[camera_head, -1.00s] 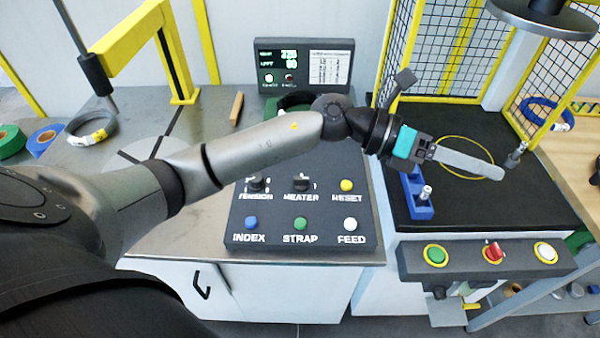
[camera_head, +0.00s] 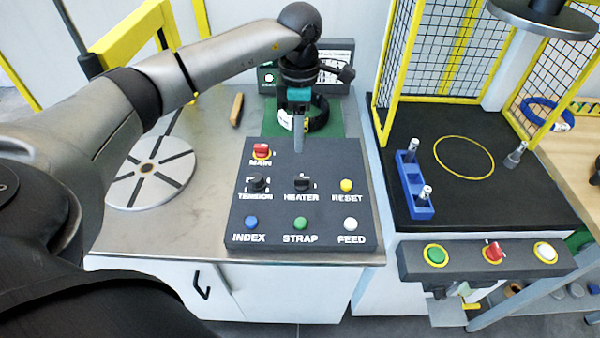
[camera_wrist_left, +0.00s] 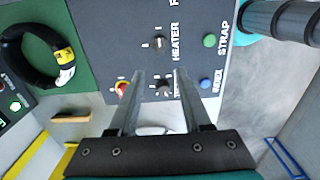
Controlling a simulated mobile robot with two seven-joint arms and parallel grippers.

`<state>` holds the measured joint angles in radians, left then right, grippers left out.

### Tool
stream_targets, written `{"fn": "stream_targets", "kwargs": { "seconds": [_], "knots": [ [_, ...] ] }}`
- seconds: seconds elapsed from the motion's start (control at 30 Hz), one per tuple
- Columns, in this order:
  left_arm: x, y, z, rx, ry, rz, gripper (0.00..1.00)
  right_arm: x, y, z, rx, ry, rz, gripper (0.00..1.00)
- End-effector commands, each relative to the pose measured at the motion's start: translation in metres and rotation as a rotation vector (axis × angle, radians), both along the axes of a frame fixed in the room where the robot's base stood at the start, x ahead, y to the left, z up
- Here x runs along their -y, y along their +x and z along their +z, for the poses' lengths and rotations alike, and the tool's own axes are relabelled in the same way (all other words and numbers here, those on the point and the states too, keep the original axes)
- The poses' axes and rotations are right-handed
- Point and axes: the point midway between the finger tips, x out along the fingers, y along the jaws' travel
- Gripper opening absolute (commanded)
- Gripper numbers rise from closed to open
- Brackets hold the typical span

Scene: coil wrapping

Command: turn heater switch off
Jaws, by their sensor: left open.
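The black heater switch (camera_head: 303,184) is a knob on the dark control panel (camera_head: 272,210), above the label HEATER. It also shows in the left wrist view (camera_wrist_left: 159,43), beyond my fingertips. My left gripper (camera_head: 298,145) points down over the panel's back edge, behind the heater switch and apart from it. In the left wrist view my left gripper (camera_wrist_left: 158,75) is open with nothing between its fingers; the tension knob (camera_wrist_left: 164,88) shows in the gap. My right gripper is not in view.
The red main switch (camera_head: 261,151), tension knob (camera_head: 257,184) and yellow reset button (camera_head: 347,186) are close by on the panel. A black coil (camera_head: 318,113) lies on a green mat behind it. A blue block with metal pins (camera_head: 416,197) stands to the right.

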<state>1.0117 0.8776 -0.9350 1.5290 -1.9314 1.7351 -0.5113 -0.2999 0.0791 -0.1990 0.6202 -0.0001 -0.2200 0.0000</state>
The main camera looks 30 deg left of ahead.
Motion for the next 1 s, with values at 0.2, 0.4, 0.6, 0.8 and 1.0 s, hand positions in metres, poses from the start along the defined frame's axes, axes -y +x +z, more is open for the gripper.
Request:
{"fn": "stream_targets", "kwargs": {
  "seconds": [0.2, 0.4, 0.6, 0.8, 1.0],
  "knots": [
    [0.001, -0.001, -0.05, -0.006, -0.002, 0.001, 0.49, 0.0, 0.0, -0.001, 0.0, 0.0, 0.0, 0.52],
    [0.001, -0.001, -0.091, -0.004, -0.003, 0.001, 0.49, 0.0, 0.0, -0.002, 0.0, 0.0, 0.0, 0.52],
    [0.001, 0.0, -0.119, -0.001, -0.003, 0.001, 0.49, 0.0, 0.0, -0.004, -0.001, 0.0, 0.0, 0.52],
    [0.001, 0.0, -0.129, 0.001, -0.003, -0.001, 0.49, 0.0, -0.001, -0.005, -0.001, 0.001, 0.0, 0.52],
    [0.001, 0.0, -0.13, 0.001, -0.003, -0.001, 0.49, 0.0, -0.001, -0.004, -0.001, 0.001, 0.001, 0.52]
  ]
}}
